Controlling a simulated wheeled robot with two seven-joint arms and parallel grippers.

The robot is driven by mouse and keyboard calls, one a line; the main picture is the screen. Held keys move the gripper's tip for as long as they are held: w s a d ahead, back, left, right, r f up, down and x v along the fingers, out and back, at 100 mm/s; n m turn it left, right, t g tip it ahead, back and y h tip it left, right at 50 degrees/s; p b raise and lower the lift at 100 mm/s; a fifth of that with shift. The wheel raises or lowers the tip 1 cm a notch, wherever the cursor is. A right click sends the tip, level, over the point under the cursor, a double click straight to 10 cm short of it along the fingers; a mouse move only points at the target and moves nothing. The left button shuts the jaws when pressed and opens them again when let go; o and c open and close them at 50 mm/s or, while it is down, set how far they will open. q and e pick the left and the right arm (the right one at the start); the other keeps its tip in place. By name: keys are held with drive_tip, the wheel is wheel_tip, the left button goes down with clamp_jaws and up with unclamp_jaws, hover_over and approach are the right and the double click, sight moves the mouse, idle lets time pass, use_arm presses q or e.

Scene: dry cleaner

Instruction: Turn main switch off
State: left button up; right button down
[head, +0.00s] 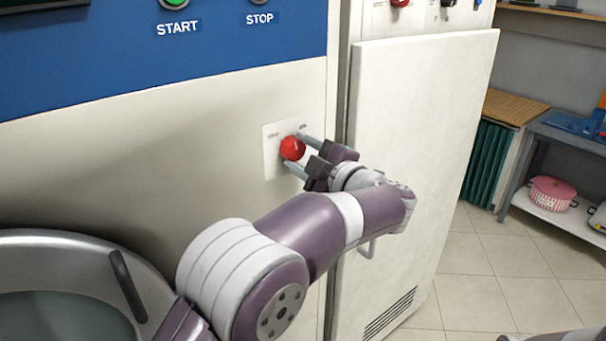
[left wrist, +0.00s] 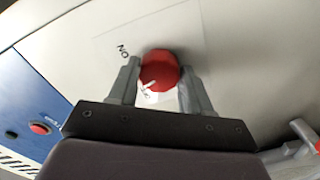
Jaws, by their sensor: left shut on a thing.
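The main switch is a round red knob (head: 292,148) on a pale square plate (head: 271,158), set in the cream front of a large machine. My left gripper (head: 295,151) reaches it from the right and is shut on the knob, one finger above it and one below. In the left wrist view the red knob (left wrist: 160,69) sits between the two grey fingers. An "ON" label shows beside the knob there, and a small white mark shows at its edge; I cannot read the knob's setting surely. My right gripper is not in view.
A blue panel (head: 120,60) with START and STOP buttons is above left. A round metal door (head: 160,290) is at lower left. A tall white cabinet door (head: 420,130) stands close right of the switch. Tiled floor (head: 480,270) is open at right, before a shelf with a pink basket (head: 552,193).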

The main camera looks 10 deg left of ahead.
use_arm(q)
drive_tip(key=n+b, duration=0.3)
drive_tip(key=b, duration=0.1)
drive_tip(key=shift+f, duration=0.2)
drive_tip(key=shift+r+n+b, duration=0.2)
drive_tip(key=shift+n+b, duration=1.15)
drive_tip(key=shift+n, duration=0.25)
drive_tip(key=o, duration=1.1)
drive_tip(key=shift+c, duration=0.2)
drive_tip(key=shift+s+r, duration=0.1)
drive_tip(key=shift+d, duration=0.1)
drive_tip(key=b+v, duration=0.1)
drive_tip(key=v, duration=1.1)
drive_tip(key=shift+s+d, duration=0.2)
drive_tip(key=shift+s, duration=0.05)
